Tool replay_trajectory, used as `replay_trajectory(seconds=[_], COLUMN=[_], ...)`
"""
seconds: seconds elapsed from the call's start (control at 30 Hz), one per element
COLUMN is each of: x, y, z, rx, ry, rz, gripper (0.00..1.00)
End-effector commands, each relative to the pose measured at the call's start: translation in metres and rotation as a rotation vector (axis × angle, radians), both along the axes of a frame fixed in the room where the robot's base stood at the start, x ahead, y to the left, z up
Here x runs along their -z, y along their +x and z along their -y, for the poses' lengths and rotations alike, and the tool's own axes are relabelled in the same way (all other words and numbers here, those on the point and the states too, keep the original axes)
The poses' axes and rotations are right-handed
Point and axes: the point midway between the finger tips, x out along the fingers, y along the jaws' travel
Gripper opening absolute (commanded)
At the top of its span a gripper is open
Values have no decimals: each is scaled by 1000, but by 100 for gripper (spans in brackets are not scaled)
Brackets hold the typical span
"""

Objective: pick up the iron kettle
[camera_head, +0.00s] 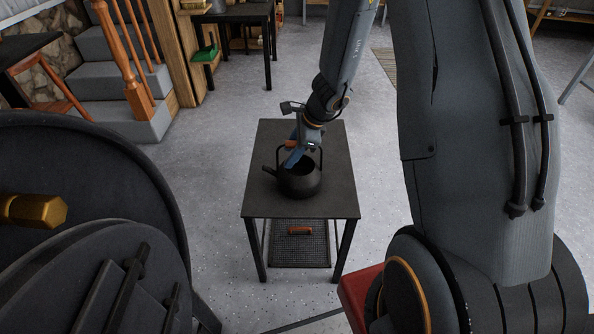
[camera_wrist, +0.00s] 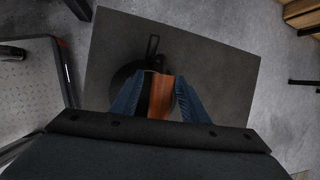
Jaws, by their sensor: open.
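The black iron kettle (camera_head: 300,184) stands upright on a small dark table (camera_head: 262,205), with its spout to the left in the head view. Its arched handle has a brown wooden grip. My gripper (camera_head: 293,158) is above the kettle at the handle, pointing down. In the wrist view my gripper (camera_wrist: 156,88) has its two blue fingers apart, with the wooden grip (camera_wrist: 160,96) between them. A gap shows beside the grip, and I cannot tell whether either finger touches it. The kettle body (camera_wrist: 122,78) is partly hidden behind the fingers there.
A lower shelf (camera_head: 300,253) under the table holds an item with a reddish-brown handle (camera_head: 300,230). A large black barrel stove (camera_head: 75,150) stands at the left front. Stairs with a wooden post (camera_head: 125,65) are at the back left.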

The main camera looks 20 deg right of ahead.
Motion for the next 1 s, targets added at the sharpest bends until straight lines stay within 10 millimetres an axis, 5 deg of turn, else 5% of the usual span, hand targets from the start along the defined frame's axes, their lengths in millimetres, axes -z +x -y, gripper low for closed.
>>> replay_trajectory(seconds=[0.1, 0.37, 1.0], x=[0, 0, 0], y=[0, 0, -1], z=[0, 0, 0], rx=[0, 0, 0], ry=[0, 0, 0], rz=[0, 0, -1], gripper=[41, 0, 0])
